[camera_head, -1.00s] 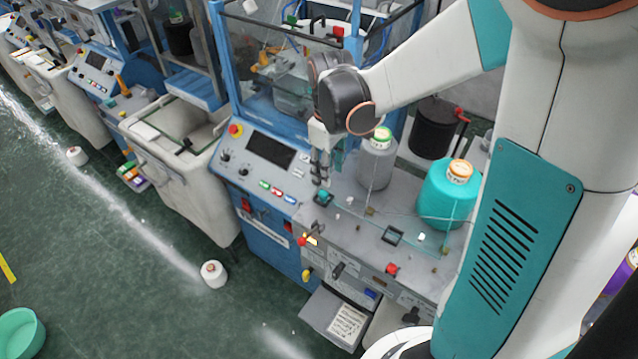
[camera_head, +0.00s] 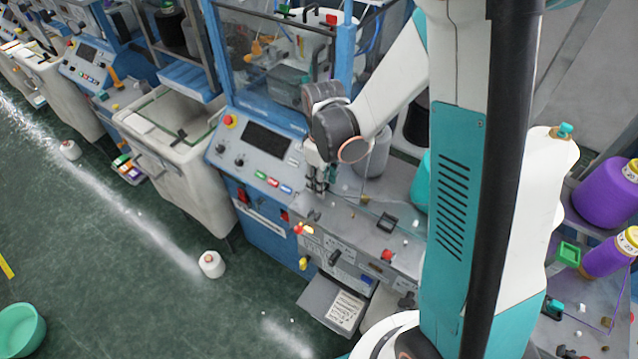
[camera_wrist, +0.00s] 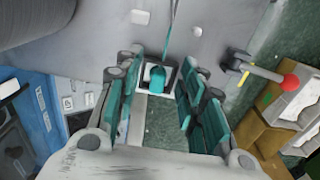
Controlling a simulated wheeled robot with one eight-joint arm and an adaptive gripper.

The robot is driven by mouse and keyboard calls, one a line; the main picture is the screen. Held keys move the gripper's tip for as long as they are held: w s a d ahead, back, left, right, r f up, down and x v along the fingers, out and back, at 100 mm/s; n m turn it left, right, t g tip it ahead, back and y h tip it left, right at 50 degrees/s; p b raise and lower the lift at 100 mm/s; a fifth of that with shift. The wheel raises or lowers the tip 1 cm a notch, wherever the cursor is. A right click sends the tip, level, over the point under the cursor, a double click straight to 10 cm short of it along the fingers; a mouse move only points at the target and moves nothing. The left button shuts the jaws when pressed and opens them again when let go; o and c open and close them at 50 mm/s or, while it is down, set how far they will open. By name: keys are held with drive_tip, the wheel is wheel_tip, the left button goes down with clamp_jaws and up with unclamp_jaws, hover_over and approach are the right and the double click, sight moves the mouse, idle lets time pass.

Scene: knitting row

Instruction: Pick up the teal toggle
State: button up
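The teal toggle (camera_wrist: 157,77) shows in the wrist view, standing on a small dark square mount with a pale inside. It lies between the fingers of my gripper (camera_wrist: 158,105), near the far end of the gap. The fingers are spread, with floor and table visible between them, and I see no contact with the toggle. In the head view my gripper (camera_head: 316,186) points down close over the grey worktop (camera_head: 345,212), beside the control panel. The toggle is not clearly visible there.
A grey cone (camera_head: 372,155) and a teal cone (camera_head: 420,184) stand right of my gripper. The worktop holds an empty dark square frame (camera_head: 387,222) and a red knob (camera_head: 387,255). In the wrist view a red-tipped lever (camera_wrist: 288,83) stands at the right.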

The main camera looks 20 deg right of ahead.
drive_tip(key=shift+c, duration=0.3)
drive_tip(key=c, duration=0.7)
drive_tip(key=shift+r, duration=0.1)
wheel_tip(320, 180, up, 20)
drive_tip(key=shift+b, duration=0.3)
drive_tip(key=shift+s, duration=0.1)
